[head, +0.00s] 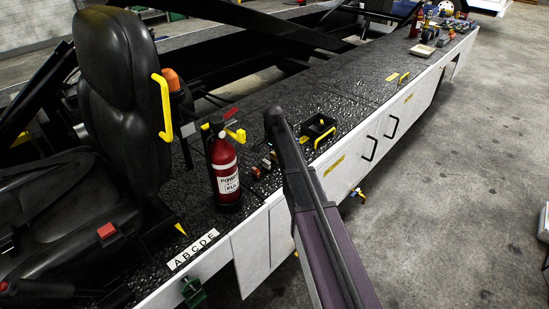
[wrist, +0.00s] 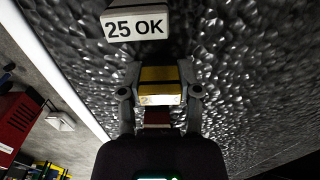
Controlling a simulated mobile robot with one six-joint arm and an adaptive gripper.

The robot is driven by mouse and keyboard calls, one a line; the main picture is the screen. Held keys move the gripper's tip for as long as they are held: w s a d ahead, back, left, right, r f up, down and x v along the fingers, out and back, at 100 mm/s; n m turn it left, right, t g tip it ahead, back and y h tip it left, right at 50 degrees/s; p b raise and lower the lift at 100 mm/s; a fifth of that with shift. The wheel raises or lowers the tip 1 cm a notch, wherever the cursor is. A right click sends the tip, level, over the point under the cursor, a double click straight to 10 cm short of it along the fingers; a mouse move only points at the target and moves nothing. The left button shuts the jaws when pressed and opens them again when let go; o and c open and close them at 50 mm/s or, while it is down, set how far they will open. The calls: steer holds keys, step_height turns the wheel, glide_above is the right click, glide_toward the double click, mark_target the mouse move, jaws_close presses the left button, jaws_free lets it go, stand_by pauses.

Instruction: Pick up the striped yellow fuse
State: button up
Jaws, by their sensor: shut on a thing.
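In the wrist view my gripper (wrist: 160,93) has its two fingers on either side of a yellow block with a dark stripe, the striped yellow fuse (wrist: 160,75). The fingers are shut on it. A red block (wrist: 157,118) shows just below the fuse in that picture, between the fingers. Whether the fuse touches the dark bumpy deck or is lifted clear of it, I cannot tell.
A pale block marked "25 OK" (wrist: 136,23) lies near the fuse. Small coloured blocks (head: 264,166) sit on the deck (head: 330,95) left of my arm. A red extinguisher (head: 225,170) stands beside them. A black open bin (head: 318,129) is to the right.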

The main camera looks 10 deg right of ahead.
steer(key=shift+r+p, duration=1.75)
steer(key=shift+r, duration=0.1)
steer(key=s, duration=1)
steer(key=s+r+p, duration=0.1)
steer(key=s, duration=0.5)
steer(key=shift+r, duration=0.1)
step_height(320, 180, up, 4)
steer(key=p, duration=0.4)
steer(key=shift+s, duration=0.15)
